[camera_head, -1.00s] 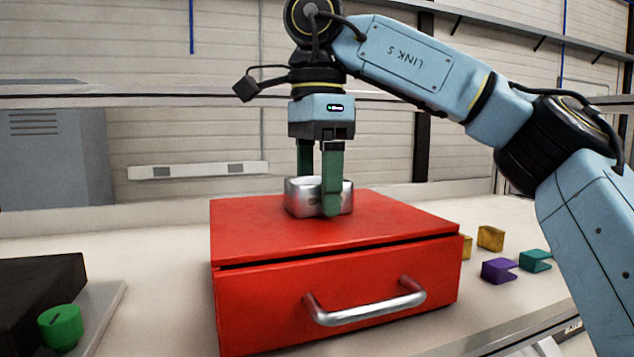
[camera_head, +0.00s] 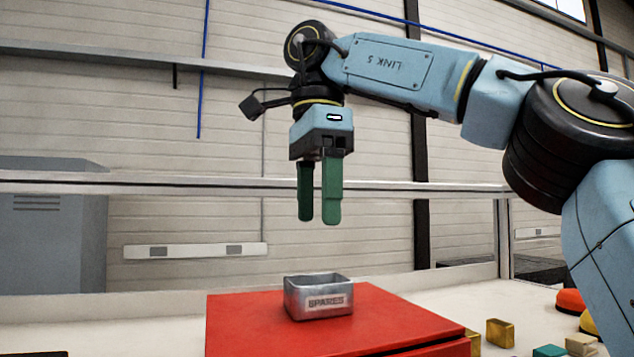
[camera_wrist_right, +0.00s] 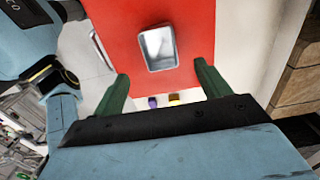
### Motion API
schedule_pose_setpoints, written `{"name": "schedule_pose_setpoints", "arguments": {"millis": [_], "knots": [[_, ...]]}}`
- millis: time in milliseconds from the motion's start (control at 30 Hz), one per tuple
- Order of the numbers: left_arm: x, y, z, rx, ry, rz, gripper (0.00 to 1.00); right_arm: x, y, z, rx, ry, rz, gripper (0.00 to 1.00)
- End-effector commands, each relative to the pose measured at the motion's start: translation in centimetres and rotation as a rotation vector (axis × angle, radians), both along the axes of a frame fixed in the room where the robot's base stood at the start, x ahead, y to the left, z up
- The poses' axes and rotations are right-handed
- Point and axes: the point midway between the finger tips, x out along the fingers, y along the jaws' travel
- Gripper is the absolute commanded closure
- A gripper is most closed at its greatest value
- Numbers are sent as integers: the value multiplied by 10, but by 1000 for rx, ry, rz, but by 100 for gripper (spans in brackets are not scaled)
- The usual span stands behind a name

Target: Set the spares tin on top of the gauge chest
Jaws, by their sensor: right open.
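The spares tin (camera_head: 318,297) is a small open metal box with a "SPARES" label. It stands upright on top of the red gauge chest (camera_head: 250,325), towards its back half in the head view. In the right wrist view the tin (camera_wrist_right: 158,47) lies on the red chest top (camera_wrist_right: 199,25), and it looks empty. My right gripper (camera_head: 320,222) is open and empty, pointing down, well above the tin and apart from it. The right fingers also show in the right wrist view (camera_wrist_right: 161,78), either side of clear space. My left gripper is not in view.
Small blocks, including a yellow one (camera_head: 500,333) and a teal one (camera_head: 549,351), lie on the bench right of the chest. A rail runs along the back.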

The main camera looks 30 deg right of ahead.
Motion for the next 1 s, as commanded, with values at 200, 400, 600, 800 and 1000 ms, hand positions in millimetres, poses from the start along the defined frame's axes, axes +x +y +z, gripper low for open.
{"name": "schedule_pose_setpoints", "arguments": {"millis": [200,400,600,800,1000], "knots": [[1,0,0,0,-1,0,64,1,1,10,-3,12,-2,24],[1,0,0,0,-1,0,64,0,0,19,-2,4,-1,24],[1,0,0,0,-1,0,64,0,0,22,-1,-1,1,24],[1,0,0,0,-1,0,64,0,0,22,-1,-1,1,24],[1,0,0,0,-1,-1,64,0,0,21,0,0,1,24]]}}
